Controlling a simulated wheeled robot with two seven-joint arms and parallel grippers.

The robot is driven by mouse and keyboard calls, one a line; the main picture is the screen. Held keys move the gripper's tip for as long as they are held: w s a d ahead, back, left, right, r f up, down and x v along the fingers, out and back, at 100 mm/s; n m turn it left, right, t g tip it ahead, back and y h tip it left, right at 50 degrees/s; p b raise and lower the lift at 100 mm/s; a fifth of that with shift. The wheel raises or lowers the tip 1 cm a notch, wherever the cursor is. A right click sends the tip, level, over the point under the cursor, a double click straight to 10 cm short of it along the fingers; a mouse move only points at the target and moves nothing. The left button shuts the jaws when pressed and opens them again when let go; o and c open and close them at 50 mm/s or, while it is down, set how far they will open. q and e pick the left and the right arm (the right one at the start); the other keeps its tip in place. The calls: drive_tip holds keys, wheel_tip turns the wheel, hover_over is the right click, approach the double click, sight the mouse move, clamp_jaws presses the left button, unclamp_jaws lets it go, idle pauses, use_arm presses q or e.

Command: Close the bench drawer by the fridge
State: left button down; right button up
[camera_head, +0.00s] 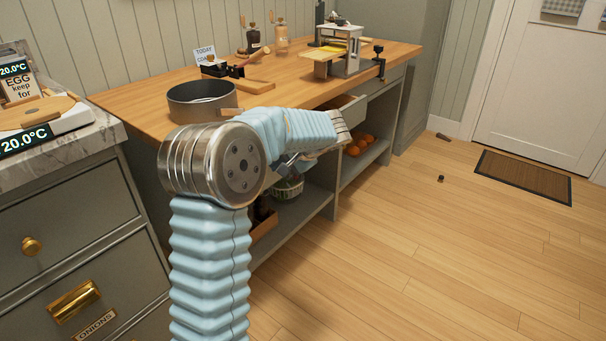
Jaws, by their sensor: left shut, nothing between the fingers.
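The wooden-topped bench (290,92) runs along the wall toward the tall grey unit at its far right end. A drawer (343,101) below the top there stands partly pulled out; my arm covers some of its front. My left arm (290,130), in a pale blue ribbed sleeve, rises from the bottom and bends right, its silver wrist (341,127) close in front of the drawer in the picture. The left gripper is shut and empty, mostly hidden by the arm. Whether it touches the drawer cannot be told. My right gripper is out of view.
A dark pan (201,100), a cutting board (252,86) and a pasta machine (342,50) stand on the bench. Oranges (361,143) lie on the shelf below. A marble-topped cabinet (60,155) is at left. The wooden floor (420,250) at right is mostly clear.

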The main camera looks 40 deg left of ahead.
use_arm(q)
drive_tip(key=a, duration=0.7)
drive_tip(key=shift+w+a, duration=0.15)
